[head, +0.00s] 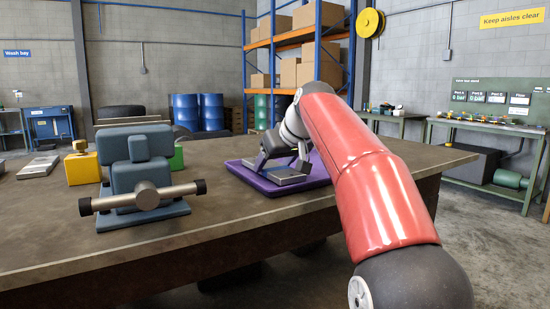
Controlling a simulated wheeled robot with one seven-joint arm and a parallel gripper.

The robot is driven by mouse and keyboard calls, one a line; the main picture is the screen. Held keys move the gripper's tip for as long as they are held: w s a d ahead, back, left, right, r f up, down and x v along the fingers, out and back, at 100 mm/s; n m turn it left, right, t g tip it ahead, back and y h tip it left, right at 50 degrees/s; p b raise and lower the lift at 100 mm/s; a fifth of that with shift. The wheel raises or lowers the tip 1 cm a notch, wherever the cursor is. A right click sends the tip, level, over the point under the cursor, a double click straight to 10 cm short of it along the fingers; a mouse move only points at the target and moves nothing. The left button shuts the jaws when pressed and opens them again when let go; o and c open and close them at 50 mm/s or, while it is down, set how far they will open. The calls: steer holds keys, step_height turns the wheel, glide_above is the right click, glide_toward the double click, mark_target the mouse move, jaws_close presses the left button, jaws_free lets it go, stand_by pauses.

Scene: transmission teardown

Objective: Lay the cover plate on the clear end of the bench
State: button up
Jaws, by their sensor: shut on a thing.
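My gripper (283,167) is low over the purple tray (258,187) on the bench (225,222), seen in the head view. It is shut on a flat grey metal piece that looks like the cover plate (290,178). The plate lies at or just above the tray floor; I cannot tell whether it touches. My gripper and wrist hide part of it and the far part of the tray. My red arm reaches in from the right.
A blue-grey vise-like fixture (128,180) with a crossbar stands left of the tray. Yellow (82,167) and green (177,158) blocks stand near it. A flat grey device (39,167) lies farther left. Bare bench top shows in front of the tray and at its right.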

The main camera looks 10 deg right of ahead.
steer(key=shift+f, duration=0.2)
stand_by(0.5)
steer(key=o, duration=1.6)
steer(key=shift+o, duration=0.3)
steer(key=shift+f, duration=0.15)
